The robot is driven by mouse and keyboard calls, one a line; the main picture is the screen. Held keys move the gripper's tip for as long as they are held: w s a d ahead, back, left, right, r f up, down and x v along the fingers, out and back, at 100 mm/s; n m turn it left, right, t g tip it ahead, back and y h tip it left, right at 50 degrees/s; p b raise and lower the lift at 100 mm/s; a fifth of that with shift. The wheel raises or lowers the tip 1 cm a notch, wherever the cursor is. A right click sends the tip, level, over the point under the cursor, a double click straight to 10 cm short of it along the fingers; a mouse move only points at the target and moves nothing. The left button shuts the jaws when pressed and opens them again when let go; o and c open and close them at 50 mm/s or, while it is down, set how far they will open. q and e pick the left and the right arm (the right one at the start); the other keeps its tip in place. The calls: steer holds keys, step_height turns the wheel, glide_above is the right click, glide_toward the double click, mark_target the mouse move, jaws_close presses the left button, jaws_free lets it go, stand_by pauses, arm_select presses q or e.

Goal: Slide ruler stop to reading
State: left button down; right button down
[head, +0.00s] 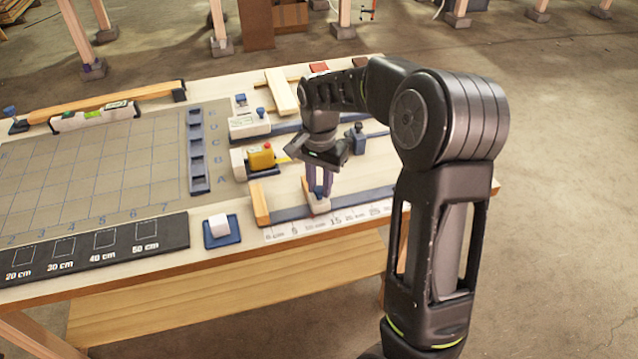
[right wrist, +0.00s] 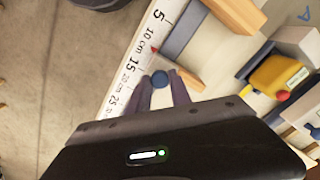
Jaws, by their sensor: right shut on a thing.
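The white ruler scale (head: 300,229) runs along the rail's front. My right gripper (head: 319,189) points down and is shut on the stop's knob. In the right wrist view the round blue knob (right wrist: 160,78) sits between the fingers. A small red mark (right wrist: 154,49) shows beside the scale, between the 10 cm and 15 marks; the exact reading is too small to tell. My left gripper is not in view.
A wooden block (head: 260,203) stands at the rail's left end. A blue tray (head: 221,232) with a white block lies left of it. A yellow tape measure (head: 262,157) and a second fixture (head: 249,123) stand behind. A gridded mat (head: 95,175) covers the left.

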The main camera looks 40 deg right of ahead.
steer(key=s+d, duration=0.2)
steer(key=d, duration=0.4)
steer(key=s+d, duration=0.2)
steer(key=d, duration=0.4)
steer(key=s+d, duration=0.2)
steer(key=d, duration=0.4)
steer(key=shift+s+d, duration=0.25)
steer(key=shift+d, duration=0.15)
steer(key=c, duration=1.2)
jaws_free()
steer(key=shift+o, duration=0.2)
step_height(320, 180, up, 8)
steer(key=shift+b, duration=0.3)
steer(key=shift+f, duration=0.15)
